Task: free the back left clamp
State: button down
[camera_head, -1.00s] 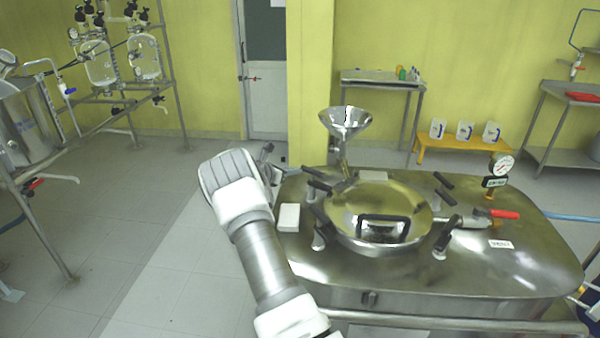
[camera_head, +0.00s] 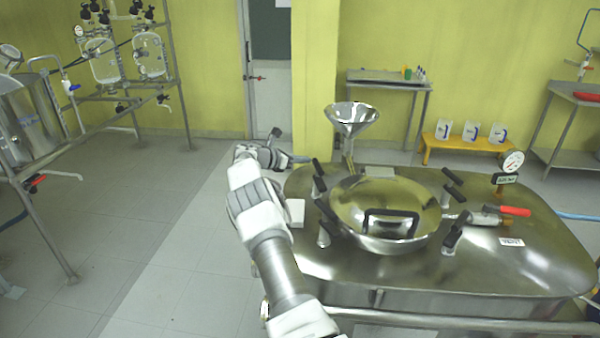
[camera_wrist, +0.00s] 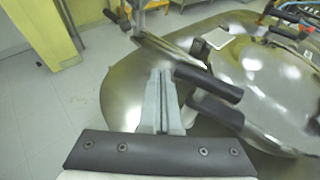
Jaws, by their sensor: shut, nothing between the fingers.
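The back left clamp (camera_head: 319,184) stands at the left rear edge of the round steel lid (camera_head: 350,200), with black handle parts raised. My gripper (camera_head: 302,160) is just left of it, pointing right. In the wrist view my gripper (camera_wrist: 160,84) has its grey fingers together and empty. I cannot tell which clamp each belongs to. The front left clamp (camera_head: 327,210) stands nearer the camera.
A steel funnel (camera_head: 352,117) rises behind the back left clamp. A white block (camera_head: 295,211) sits on the vessel top beside my arm. The lid's black handle (camera_head: 391,222), the right-hand clamps and a gauge (camera_head: 513,161) stand to the right.

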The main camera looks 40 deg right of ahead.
jog(key=shift+d, duration=0.75)
jog(key=shift+w, duration=0.1)
dwell(0.8)
